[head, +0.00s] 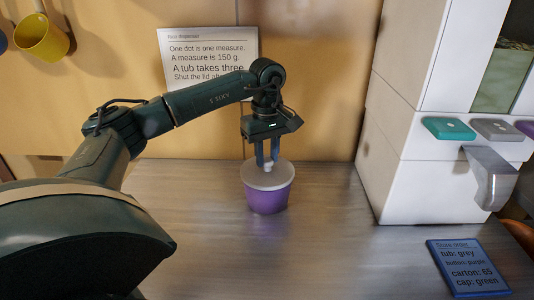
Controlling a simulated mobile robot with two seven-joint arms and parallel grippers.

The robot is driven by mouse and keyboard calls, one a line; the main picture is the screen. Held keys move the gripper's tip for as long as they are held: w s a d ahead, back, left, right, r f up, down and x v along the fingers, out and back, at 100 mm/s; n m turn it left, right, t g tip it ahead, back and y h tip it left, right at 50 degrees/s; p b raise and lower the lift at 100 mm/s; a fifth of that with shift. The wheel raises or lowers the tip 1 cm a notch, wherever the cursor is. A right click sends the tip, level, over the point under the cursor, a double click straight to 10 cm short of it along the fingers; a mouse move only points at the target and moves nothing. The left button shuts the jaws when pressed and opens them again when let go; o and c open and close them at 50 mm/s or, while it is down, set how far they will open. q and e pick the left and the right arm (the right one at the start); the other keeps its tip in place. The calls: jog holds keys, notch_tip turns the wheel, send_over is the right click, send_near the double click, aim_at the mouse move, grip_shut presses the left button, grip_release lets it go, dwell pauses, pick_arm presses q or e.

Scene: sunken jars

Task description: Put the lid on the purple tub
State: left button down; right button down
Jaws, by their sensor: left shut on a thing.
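The purple tub (267,199) stands upright on the counter near the middle of the head view. The pale grey lid (256,180) lies across its top and looks level on the rim; whether it is fully seated I cannot tell. My left gripper (268,163) points straight down above the lid, with its fingers shut on the small white knob at the lid's centre. The tub's inside is hidden by the lid. My right gripper is not in view.
A white dispenser (424,178) with green, grey and purple buttons and a grey spout (490,175) stands at the right. A blue order card (468,268) lies front right. A sign (205,55) and a yellow cup (42,38) are at the back wall. The counter around the tub is clear.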

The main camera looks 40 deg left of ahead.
aim_at(267, 159)
pick_arm(q)
jog(key=shift+f, duration=0.15)
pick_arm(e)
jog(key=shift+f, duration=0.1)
pick_arm(q)
jog(key=c, duration=1.1)
grip_release()
notch_tip(267, 159, up, 13)
jog(key=shift+r+p, duration=0.1)
jog(key=shift+p, duration=0.55)
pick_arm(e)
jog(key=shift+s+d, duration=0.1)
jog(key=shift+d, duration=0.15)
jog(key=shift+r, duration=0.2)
